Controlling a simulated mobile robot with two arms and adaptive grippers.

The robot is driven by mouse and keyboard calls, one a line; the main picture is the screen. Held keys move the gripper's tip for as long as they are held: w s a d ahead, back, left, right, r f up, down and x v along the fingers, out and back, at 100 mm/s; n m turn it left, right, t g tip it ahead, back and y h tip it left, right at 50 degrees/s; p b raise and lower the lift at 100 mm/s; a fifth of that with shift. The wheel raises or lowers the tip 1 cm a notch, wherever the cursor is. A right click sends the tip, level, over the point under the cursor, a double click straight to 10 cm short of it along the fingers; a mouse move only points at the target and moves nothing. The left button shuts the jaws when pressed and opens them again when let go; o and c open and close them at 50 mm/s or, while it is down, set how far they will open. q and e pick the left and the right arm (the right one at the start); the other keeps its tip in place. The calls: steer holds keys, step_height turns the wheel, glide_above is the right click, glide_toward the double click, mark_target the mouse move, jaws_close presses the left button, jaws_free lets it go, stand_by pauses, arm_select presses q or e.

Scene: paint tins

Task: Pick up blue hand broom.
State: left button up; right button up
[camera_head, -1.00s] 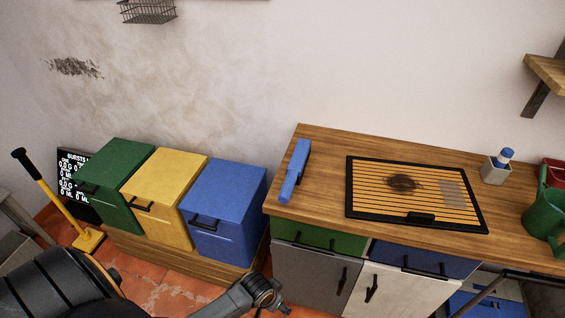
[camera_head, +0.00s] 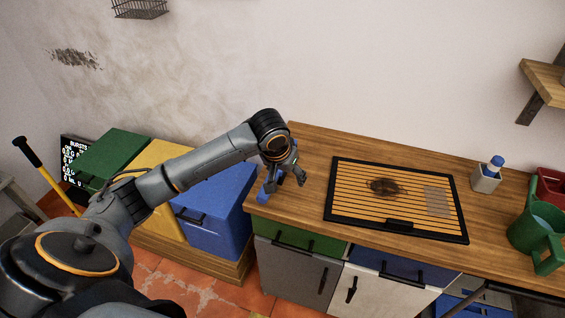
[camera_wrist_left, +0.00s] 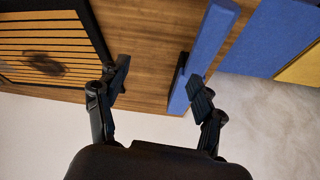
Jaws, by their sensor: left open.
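The blue hand broom (camera_head: 264,191) lies on the left end of the wooden counter (camera_head: 315,185). In the head view my left gripper and wrist hide most of it, and only its near end shows. My left gripper (camera_head: 290,176) is open above the broom. In the left wrist view the broom (camera_wrist_left: 208,45) runs up the picture right of centre. The left gripper (camera_wrist_left: 158,86) shows there with its fingers spread. The right finger overlaps the broom's lower part, and the left finger is over bare counter. I cannot tell whether it touches the broom. My right gripper is not in view.
A black-framed slatted board (camera_head: 398,226) lies right of the gripper. A bottle (camera_head: 487,175) and a green watering can (camera_head: 540,235) stand further right. Green (camera_head: 110,152), yellow (camera_head: 165,152) and blue (camera_head: 225,205) bins stand left of the counter.

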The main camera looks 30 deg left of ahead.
arm_select(q)
steer(key=w+a+r+n, duration=0.2)
steer(key=a+r, duration=0.4)
steer(key=shift+y, duration=0.3)
steer(key=x, duration=0.8)
steer(key=shift+w+p, duration=0.2)
steer(key=shift+p, duration=0.15)
steer(key=shift+w+f, duration=0.15)
steer(key=shift+f, duration=0.25)
steer(key=p+x, duration=0.1)
steer(key=x, duration=0.4)
steer(key=shift+c, duration=0.6)
steer(key=shift+a+r, duration=0.1)
jaws_close()
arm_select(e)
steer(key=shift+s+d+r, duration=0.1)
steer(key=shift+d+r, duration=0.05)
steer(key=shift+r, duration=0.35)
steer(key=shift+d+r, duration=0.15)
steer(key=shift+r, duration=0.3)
